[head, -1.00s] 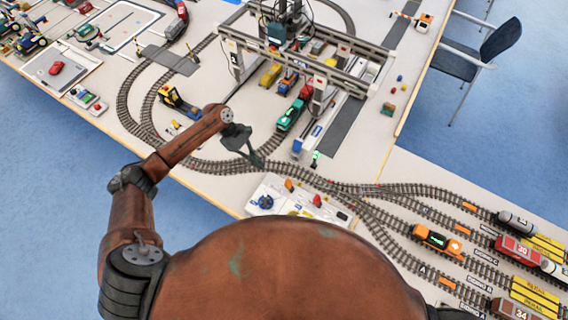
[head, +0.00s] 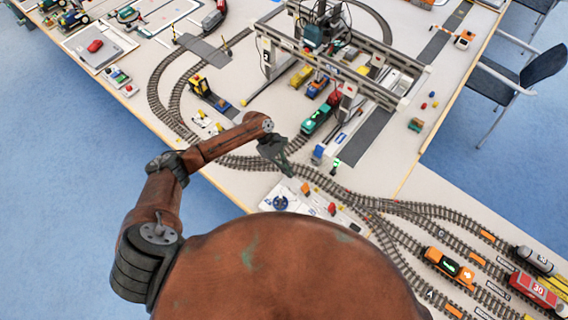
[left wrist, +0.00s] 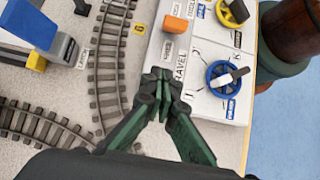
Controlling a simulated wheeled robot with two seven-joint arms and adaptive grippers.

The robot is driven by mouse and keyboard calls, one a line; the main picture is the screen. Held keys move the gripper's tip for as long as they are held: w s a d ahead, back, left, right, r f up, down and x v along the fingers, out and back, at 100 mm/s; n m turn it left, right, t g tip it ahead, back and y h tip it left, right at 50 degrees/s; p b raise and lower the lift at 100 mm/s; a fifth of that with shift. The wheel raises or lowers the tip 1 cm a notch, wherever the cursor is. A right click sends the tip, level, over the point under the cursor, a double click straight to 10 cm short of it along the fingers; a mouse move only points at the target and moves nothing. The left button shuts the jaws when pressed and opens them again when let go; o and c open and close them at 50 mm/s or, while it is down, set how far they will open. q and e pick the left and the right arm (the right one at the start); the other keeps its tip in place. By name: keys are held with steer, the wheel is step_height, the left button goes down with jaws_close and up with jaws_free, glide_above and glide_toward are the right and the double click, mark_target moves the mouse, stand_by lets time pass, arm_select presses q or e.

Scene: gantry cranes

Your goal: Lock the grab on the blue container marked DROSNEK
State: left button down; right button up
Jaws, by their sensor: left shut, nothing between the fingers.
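My left gripper (head: 289,170) is shut and empty above the track edge of the white control panel (head: 318,208). In the left wrist view its closed fingertips (left wrist: 160,80) appear beside the panel's edge, near the word TRAVEL. The panel has a blue knob (left wrist: 222,76), an orange lever (left wrist: 175,24) and a yellow knob (left wrist: 232,12). A red lever (head: 332,208) shows in the head view. The gantry crane (head: 350,63) stands beyond, with its dark hoist (head: 318,35) over vehicles. I cannot read DROSNEK on anything or make out the grab's lock. My right gripper is not in view.
Curved tracks (head: 240,163) run past the panel. An orange locomotive (head: 449,266) and a red wagon (head: 532,288) are at the lower right. A chair (head: 520,80) stands beyond the table edge.

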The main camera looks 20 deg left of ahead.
mark_target(306, 190)
arm_select(q)
steer(key=shift+x, duration=1.1)
steer(key=d, duration=0.1)
steer(key=s+d+r+p, duration=0.1)
steer(key=d, duration=0.1)
steer(key=shift+s+d+r, duration=0.1)
steer(key=shift+s+d, duration=0.15)
steer(key=shift+d, duration=0.1)
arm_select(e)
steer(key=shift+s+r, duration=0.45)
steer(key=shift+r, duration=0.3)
arm_select(q)
steer(key=shift+w+d+p, duration=0.1)
steer(key=shift+w+p, duration=0.05)
steer(key=shift+p, duration=0.25)
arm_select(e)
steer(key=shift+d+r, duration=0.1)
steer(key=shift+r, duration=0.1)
